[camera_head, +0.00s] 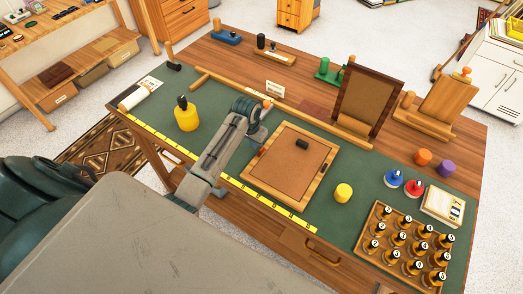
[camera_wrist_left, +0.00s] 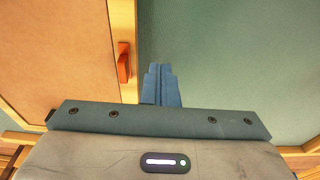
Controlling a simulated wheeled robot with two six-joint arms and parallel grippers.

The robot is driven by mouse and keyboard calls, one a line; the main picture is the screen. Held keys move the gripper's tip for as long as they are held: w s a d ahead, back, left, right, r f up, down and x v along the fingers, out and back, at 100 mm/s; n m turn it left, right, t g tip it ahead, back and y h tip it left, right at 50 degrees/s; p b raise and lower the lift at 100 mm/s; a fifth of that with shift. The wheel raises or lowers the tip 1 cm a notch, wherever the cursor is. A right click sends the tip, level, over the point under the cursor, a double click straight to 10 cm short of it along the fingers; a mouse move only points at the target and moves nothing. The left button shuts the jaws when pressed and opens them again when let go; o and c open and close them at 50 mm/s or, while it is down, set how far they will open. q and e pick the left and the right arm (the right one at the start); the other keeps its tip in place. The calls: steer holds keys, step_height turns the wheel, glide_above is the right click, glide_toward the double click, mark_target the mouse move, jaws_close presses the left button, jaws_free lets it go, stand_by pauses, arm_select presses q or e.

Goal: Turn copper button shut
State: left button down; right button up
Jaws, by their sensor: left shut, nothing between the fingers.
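A wooden frame (camera_head: 247,181) lies on the green mat with a brown back panel (camera_head: 285,170) in it. The copper button (camera_head: 262,153) is a small orange-red bar on its left rail. In the left wrist view the copper button (camera_wrist_left: 123,64) lies lengthwise along the rail (camera_wrist_left: 128,90), near the panel's edge. My left gripper (camera_head: 254,144) is shut and empty, beside the frame's left side. In the left wrist view its fingertips (camera_wrist_left: 160,68) are over the mat, right of the button and apart from it. My right gripper is not in view.
A yellow bottle (camera_head: 187,118) stands left of my arm. A small black object (camera_head: 302,143) lies on the frame's far part. A yellow cylinder (camera_head: 343,193) and a tray of numbered pegs (camera_head: 375,262) are to the right. An upright framed board (camera_head: 365,100) stands behind.

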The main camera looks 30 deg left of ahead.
mark_target(263, 149)
arm_select(q)
steer(key=shift+d+p, duration=0.6)
steer(key=shift+d, duration=0.3)
stand_by(0.4)
steer(key=shift+s+d, duration=0.15)
steer(key=shift+d, duration=0.9)
stand_by(0.3)
steer(key=shift+w+d, duration=0.25)
steer(key=shift+d, duration=0.05)
stand_by(0.6)
steer(key=shift+r, duration=3.55)
